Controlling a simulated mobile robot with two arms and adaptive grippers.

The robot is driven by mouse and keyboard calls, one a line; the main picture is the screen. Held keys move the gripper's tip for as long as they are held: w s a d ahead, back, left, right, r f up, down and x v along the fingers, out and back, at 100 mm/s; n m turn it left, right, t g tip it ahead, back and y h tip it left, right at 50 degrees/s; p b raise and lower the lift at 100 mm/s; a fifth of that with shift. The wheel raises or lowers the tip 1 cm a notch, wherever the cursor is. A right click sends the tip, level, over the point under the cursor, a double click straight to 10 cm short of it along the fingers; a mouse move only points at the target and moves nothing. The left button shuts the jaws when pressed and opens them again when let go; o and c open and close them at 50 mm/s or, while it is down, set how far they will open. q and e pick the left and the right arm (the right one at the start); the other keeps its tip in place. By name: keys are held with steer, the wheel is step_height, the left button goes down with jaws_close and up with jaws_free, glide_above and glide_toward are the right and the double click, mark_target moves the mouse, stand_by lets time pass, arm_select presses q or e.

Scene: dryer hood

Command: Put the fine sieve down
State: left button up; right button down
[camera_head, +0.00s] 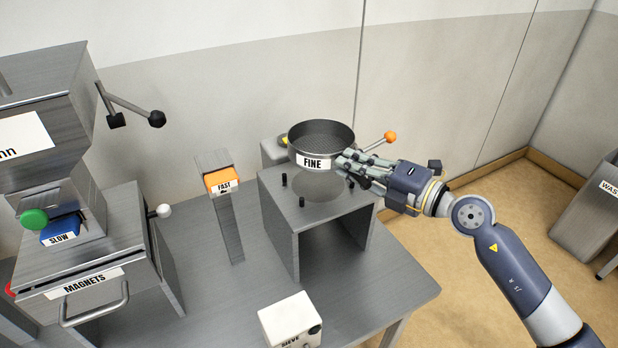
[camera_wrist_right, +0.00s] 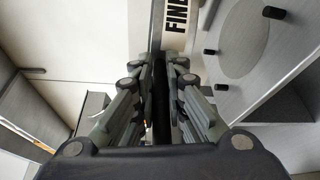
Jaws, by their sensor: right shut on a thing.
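The fine sieve (camera_head: 309,162) is a round dark metal pan with a white FINE label, in the upper middle of the head view. My right gripper (camera_head: 350,163) is shut on its near right wall and holds it over the back part of a grey metal stand. The stand (camera_head: 285,205) has a round opening and short black pegs on its top. In the wrist view the FINE label on the sieve (camera_wrist_right: 176,25) shows just past my right gripper (camera_wrist_right: 160,75). Whether the sieve touches the stand is hard to tell. My left gripper is out of view.
The stand is on a grey table (camera_head: 205,300). A FAST switch post (camera_head: 222,180), a white SIEVE box (camera_head: 290,318) and a MAGNETS drawer (camera_head: 95,290) are nearby. An orange-knobbed lever (camera_head: 390,137) sticks up behind my right gripper. A bin (camera_head: 590,210) stands far right.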

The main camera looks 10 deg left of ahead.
steer(key=shift+w+a+r, duration=0.1)
steer(key=shift+w+a, duration=0.05)
steer(key=shift+a, duration=0.05)
step_height(320, 180, down, 5)
steer(key=shift+f+b, duration=0.15)
steer(key=shift+b, duration=0.45)
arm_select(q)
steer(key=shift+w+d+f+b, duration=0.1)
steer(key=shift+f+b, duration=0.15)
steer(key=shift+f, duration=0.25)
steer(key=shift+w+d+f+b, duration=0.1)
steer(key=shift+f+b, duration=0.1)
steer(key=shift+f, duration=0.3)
arm_select(e)
steer(key=shift+f, duration=2.1)
steer(key=shift+f, duration=0.15)
steer(key=c, duration=1.9)
jaws_free()
steer(key=shift+f, duration=0.1)
